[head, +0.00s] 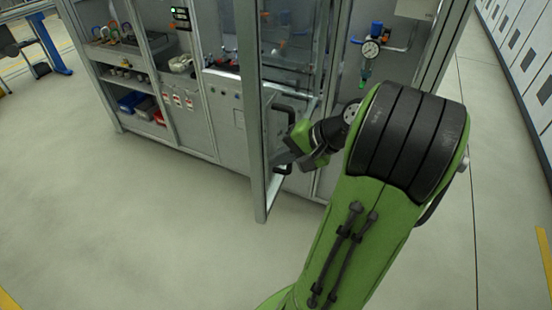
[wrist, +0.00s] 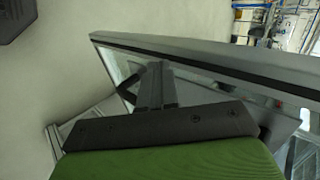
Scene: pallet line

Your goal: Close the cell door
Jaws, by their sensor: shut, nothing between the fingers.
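The cell door (head: 256,120) is a tall grey-framed glazed door. It stands open, swung out from the cabinet front, with its free edge toward me. Its black bar handle (head: 285,112) shows on the face toward my arm. My gripper (head: 286,157) is shut and empty, close to that face at the lower part of the handle. In the wrist view, my gripper's fingers (wrist: 156,82) point at the door frame (wrist: 200,58), with dark handle parts (wrist: 127,84) to the side. I cannot tell whether the fingers touch the door or handle.
The cabinet (head: 210,115) has shelves with blue and red bins (head: 142,106) at left. A gauge (head: 370,49) with tubing is mounted right of the doorway. The floor (head: 150,220) in front is clear. Grey lockers (head: 520,50) line the far right.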

